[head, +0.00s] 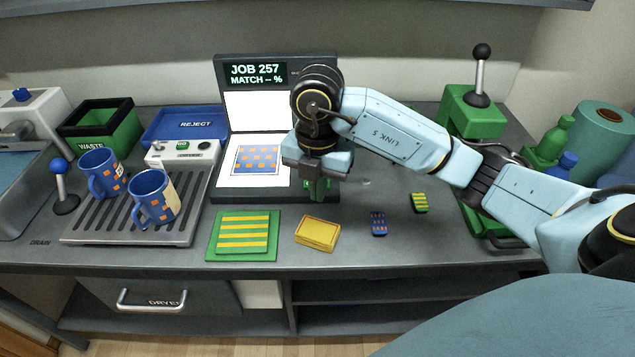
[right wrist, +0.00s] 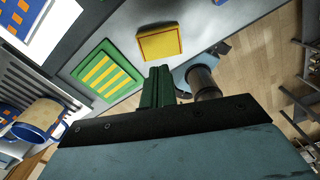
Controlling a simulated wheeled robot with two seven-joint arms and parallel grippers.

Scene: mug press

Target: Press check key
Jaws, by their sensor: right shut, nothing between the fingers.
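The check station (head: 259,192) stands at the back middle with a dark screen (head: 256,73) reading "JOB 257" and "MATCH -- %". A blue print with orange squares (head: 256,159) lies on its lit white plate. My right gripper (head: 318,192) points down at the station's right front edge, and its green fingers are shut and empty. They also show shut in the right wrist view (right wrist: 158,88). A small green glow shows beside the fingers, but I cannot make out the check key; the gripper covers that spot. My left gripper is out of view.
A green-and-yellow striped pad (head: 242,236), a yellow block (head: 318,233) and two small patterned pieces lie along the counter front. Two blue mugs (head: 154,198) stand on the drain rack at left. A green press (head: 474,114) stands at right.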

